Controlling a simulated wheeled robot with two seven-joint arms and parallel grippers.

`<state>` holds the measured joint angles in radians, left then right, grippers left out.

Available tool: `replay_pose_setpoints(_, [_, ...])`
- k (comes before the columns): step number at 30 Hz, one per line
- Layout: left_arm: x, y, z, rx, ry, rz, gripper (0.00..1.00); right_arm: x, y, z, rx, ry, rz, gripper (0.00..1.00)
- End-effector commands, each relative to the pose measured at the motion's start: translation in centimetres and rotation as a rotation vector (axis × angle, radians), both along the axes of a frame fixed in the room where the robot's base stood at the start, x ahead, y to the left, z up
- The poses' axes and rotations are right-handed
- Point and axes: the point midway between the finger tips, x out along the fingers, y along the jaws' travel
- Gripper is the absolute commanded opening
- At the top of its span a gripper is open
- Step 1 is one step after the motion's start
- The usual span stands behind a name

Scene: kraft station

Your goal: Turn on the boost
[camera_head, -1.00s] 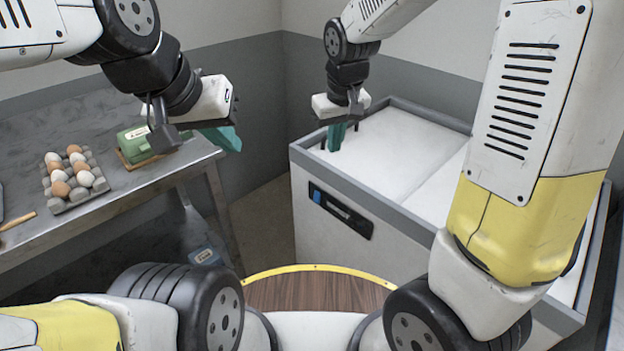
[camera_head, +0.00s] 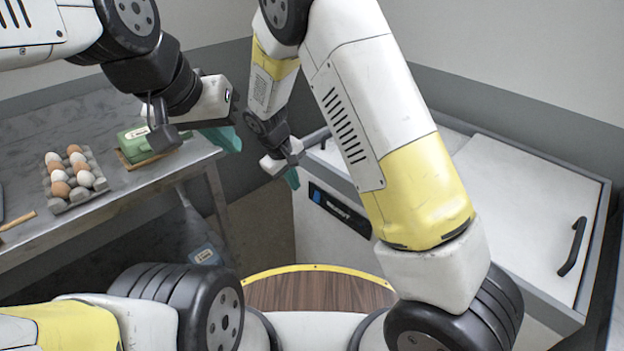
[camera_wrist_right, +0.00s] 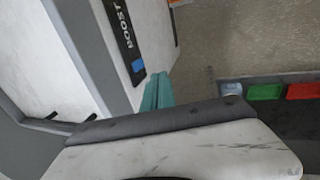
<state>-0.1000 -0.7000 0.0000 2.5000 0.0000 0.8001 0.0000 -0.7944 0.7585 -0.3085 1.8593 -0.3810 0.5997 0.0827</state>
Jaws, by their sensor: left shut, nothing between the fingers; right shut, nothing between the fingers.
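The boost panel (camera_head: 340,210) is a black strip with a blue square on the front of the white chest freezer (camera_head: 310,240). In the right wrist view the boost panel (camera_wrist_right: 122,35) reads "BOOST", with its blue square (camera_wrist_right: 138,65) near the end closest to my fingers. My right gripper (camera_head: 292,178) is shut and empty, in front of and left of the panel; its teal fingers (camera_wrist_right: 156,92) show beside the freezer front, apparently apart from the blue square. My left gripper (camera_head: 225,138) is shut and empty above the right end of the metal table.
The metal table (camera_head: 60,225) at left holds an egg carton (camera_head: 72,180) with several eggs and a green butter block (camera_head: 135,142). The freezer lid has a black handle (camera_head: 572,246). In the right wrist view, coloured bins (camera_wrist_right: 264,91) lie at right.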

Motion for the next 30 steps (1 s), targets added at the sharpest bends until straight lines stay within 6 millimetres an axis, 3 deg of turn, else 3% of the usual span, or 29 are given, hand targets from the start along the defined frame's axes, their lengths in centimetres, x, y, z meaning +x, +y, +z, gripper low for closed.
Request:
replay_pose_setpoints(8, [0.0, 0.0, 0.0, 0.000, 0.000, 0.000, 0.00, 0.2, -0.3, -1.0, -0.001, 0.003, -0.002, 0.00])
replay_pose_setpoints(22, [0.0, 0.0, 0.0, 0.000, 0.000, 0.000, 0.00, 2.0, -2.3, -10.0, -0.002, 0.003, -0.002, 0.00])
replay_pose_setpoints(30, [0.0, 0.0, 0.0, 0.000, 0.000, 0.000, 0.00, 4.5, -4.6, -10.3, 0.002, 0.001, -0.004, 0.00])
